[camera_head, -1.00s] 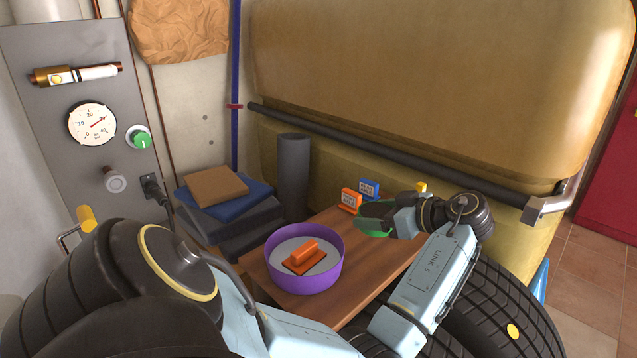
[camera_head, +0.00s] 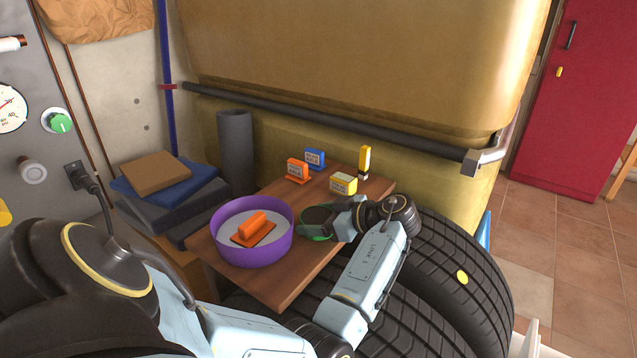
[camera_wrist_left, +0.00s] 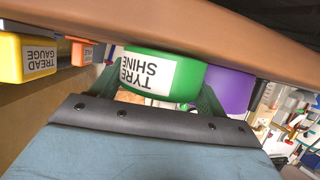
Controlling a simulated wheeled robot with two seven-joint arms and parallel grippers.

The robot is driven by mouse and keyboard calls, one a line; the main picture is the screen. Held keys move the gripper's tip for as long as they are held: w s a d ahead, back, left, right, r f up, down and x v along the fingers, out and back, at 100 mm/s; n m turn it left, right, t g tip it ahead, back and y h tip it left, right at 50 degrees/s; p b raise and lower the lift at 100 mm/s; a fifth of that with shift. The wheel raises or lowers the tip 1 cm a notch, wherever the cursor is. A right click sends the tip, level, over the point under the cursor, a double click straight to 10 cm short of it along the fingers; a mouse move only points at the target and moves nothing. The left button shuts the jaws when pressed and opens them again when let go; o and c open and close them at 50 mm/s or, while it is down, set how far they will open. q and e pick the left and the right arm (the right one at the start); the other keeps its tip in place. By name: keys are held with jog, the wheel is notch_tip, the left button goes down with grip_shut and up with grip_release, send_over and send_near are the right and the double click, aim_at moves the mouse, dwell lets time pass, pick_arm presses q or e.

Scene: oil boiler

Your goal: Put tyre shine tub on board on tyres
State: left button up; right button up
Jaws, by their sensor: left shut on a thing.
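The green tyre shine tub (camera_wrist_left: 186,80) is between the two fingers of my left gripper (camera_wrist_left: 160,98) in the left wrist view, its white label reading upside down. In the head view the tub (camera_head: 318,237) is partly hidden by my left gripper (camera_head: 326,220), which is shut on it. It is over the wooden board (camera_head: 290,284), just right of the purple basin. I cannot tell whether its base touches the board. The board lies on the black tyres (camera_head: 455,285). My right gripper is not in view.
Behind the tub stand orange (camera_head: 297,168), blue (camera_head: 315,158) and yellow (camera_head: 343,183) labelled items and a yellow-black upright item (camera_head: 364,162). Bare board shows at the front.

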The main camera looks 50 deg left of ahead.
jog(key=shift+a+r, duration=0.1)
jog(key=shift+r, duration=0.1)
pick_arm(q)
jog(key=shift+f, duration=0.1)
jog(key=o, duration=0.9)
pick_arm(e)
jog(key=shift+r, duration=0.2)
pick_arm(q)
jog(key=shift+r, duration=0.25)
jog(key=p+v, duration=0.1)
jog(key=v, duration=1.1)
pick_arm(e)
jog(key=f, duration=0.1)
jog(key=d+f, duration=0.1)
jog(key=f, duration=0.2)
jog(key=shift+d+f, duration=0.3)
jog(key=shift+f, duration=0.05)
